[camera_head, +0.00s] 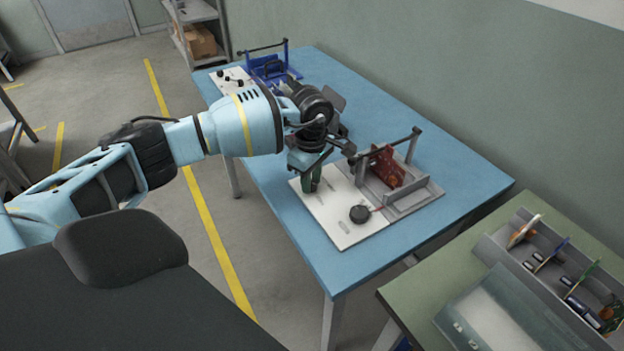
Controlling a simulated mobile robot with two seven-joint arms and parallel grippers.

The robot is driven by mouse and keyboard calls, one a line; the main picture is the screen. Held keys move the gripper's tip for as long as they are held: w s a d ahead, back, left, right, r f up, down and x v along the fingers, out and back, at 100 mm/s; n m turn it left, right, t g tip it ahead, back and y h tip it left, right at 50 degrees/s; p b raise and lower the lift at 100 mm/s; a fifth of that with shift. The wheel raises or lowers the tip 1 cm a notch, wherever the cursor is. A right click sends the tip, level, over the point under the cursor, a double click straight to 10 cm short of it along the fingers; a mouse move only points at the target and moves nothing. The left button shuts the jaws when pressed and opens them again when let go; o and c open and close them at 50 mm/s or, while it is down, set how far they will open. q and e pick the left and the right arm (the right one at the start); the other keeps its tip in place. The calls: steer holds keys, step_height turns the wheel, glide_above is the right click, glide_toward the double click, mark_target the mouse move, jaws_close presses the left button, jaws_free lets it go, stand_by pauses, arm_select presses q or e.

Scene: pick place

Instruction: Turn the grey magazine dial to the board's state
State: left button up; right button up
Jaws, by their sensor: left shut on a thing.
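The grey magazine (413,200) stands on the blue table with a red board (387,168) upright in it. A white panel (335,232) lies against its left side. A round black knob (360,214) sits on the panel's near part, clear of my gripper. My left gripper (311,185) points down over the panel's far-left part. Its green fingers are shut at the panel surface, on what appears to be the grey magazine dial. The dial itself is hidden by the fingers, so its pointer and setting cannot be read. My right gripper is out of view.
A blue magazine (270,68) with its own white panel and several black knobs stands at the table's far end. A green table (425,292) at the lower right holds a grey tray (497,246) of several boards. The blue table's right side (450,160) is clear.

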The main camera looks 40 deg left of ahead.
arm_select(q)
steer(key=shift+m+b, duration=0.45)
steer(key=shift+m, duration=1.85)
steer(key=o, duration=1)
steer(key=shift+r, duration=3.95)
